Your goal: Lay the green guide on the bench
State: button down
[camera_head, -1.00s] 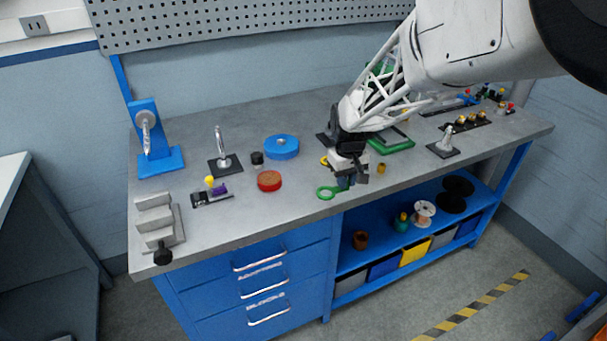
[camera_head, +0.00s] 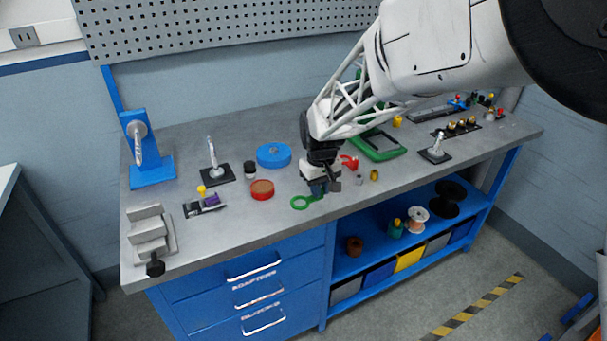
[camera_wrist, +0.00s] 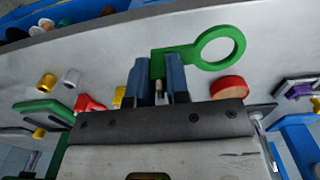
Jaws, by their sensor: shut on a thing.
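The green guide (camera_head: 301,203) is a flat ring with a short arm. In the head view it shows near the bench's front edge, at the lower left of my gripper (camera_head: 319,190). In the wrist view the ring of the green guide (camera_wrist: 234,44) points up and right, and its arm runs between the two blue fingers of my gripper (camera_wrist: 159,84). My gripper is shut on that arm. The guide is low over the grey bench (camera_head: 240,228); I cannot tell whether it touches the top.
A red round tin (camera_head: 262,190) lies just left of the guide, with a blue disc (camera_head: 273,155) behind it. A red part (camera_head: 349,162) and small brass and grey cylinders stand right of my gripper. A green tray (camera_head: 378,148) lies farther back. Bare bench lies in front of the tin.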

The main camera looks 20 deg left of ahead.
jog(key=w+a, duration=0.2)
jog(key=w, duration=0.2)
jog(key=w+a+f, duration=0.1)
jog(key=w+a, duration=0.2)
jog(key=w, duration=0.2)
jog(key=w+a, duration=0.2)
jog(key=w, duration=0.2)
jog(key=shift+w+a+f, duration=0.15)
jog(key=shift+a+f, duration=0.1)
jog(key=shift+a, duration=0.15)
jog(key=shift+f, duration=0.1)
jog(key=shift+f, duration=1.65)
jog(key=shift+f, duration=0.15)
jog(key=c, duration=1.1)
grip_release()
notch_tip(320, 180, up, 12)
